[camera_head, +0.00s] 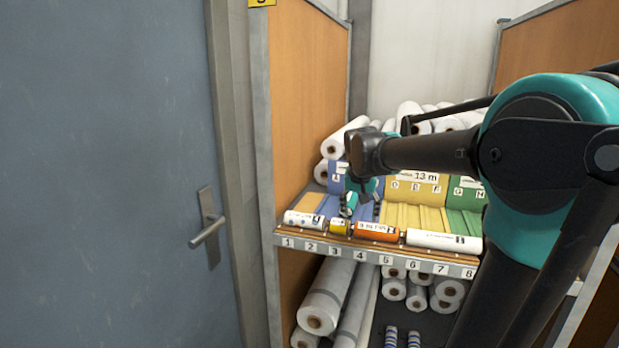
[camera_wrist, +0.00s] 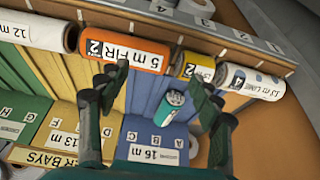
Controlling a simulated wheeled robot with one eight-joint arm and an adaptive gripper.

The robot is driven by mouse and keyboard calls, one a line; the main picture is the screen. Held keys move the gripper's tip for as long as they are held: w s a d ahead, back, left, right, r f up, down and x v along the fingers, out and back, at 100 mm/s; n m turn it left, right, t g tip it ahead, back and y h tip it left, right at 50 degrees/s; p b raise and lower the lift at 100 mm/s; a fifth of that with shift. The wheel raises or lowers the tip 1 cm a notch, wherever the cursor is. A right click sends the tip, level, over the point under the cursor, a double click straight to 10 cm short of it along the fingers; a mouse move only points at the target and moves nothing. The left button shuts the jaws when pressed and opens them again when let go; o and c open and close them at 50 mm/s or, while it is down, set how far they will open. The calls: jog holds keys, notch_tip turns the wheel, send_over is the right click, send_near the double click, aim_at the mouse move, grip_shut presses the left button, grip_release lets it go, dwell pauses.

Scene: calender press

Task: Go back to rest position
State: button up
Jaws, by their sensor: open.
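My gripper (camera_head: 362,208) hangs over the shelf of labelled rolls, fingers pointing down, in front of the blue section. In the wrist view, its two dark fingers (camera_wrist: 158,76) are spread apart with nothing held between them. A short teal roll with a white end label (camera_wrist: 173,98) lies on the blue section, seen between the fingers. An orange roll (camera_wrist: 121,50) marked "5 m" and a short yellow roll (camera_wrist: 199,66) lie along the shelf's front edge, close to the fingertips in that view; I cannot tell whether anything touches.
The numbered front ledge (camera_head: 372,255) also bears a white roll (camera_head: 305,219) at left and a longer white roll (camera_head: 443,240) at right. Wooden side panels (camera_head: 304,100) flank the shelf. More rolls (camera_head: 322,305) lie below. A grey door (camera_head: 105,180) with a handle stands left.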

jog(key=s+d+f+n+y, duration=0.1)
jog(key=s+d+f, duration=0.3)
jog(key=s+f, duration=1.6)
jog(key=shift+s+f+n, duration=0.35)
jog(key=shift+s+n, duration=0.55)
jog(key=shift+s, duration=0.2)
jog(key=shift+d, duration=0.1)
